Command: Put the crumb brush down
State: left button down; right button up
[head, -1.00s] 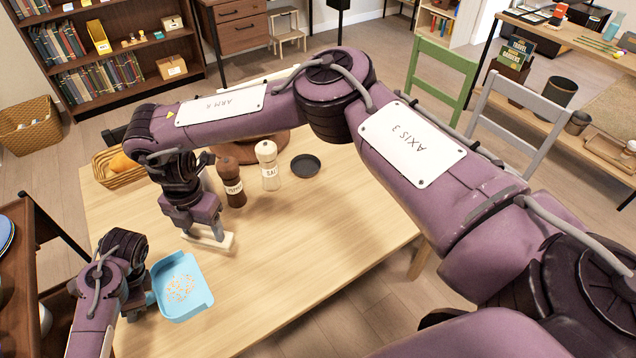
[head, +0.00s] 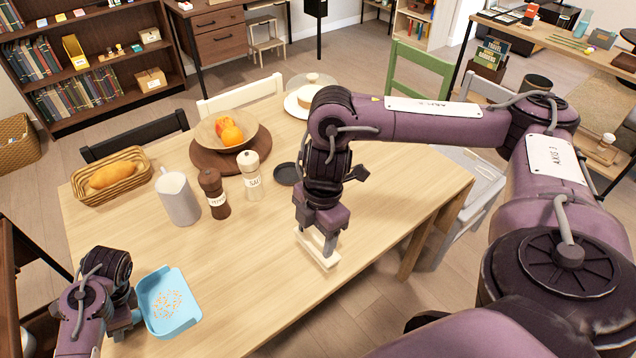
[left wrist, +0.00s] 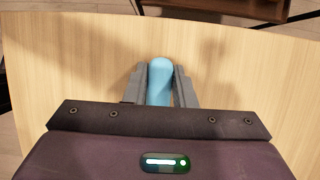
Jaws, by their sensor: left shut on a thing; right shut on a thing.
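The crumb brush (head: 318,250) is a pale wooden block brush, low over or on the table's right part; I cannot tell whether it touches the wood. My right gripper (head: 321,236) is shut on it from above. The blue dustpan (head: 171,318), with several orange crumbs in it, is at the table's front left. My left gripper (head: 134,317) is shut on the dustpan's handle; the blue handle (left wrist: 160,80) shows between its fingers in the left wrist view.
The wooden table (head: 240,280) is bare between dustpan and brush. A pepper mill (head: 214,194), salt mill (head: 251,176), white pitcher (head: 178,199), dark small dish (head: 287,174), bread basket (head: 112,177) and fruit bowl (head: 227,128) stand farther back. A grey chair (head: 474,192) stands at the right edge.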

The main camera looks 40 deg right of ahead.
notch_tip(320, 180, down, 10)
jog(key=shift+d+r, duration=0.1)
dwell(0.4)
jog(key=shift+s, duration=0.1)
jog(key=o, duration=1.3)
jog(key=r, duration=0.3)
jog(key=d+r, duration=0.1)
jog(key=r, duration=0.7)
jog(key=shift+d+r, duration=0.15)
jog(key=shift+r, duration=0.35)
jog(key=shift+o, duration=0.3)
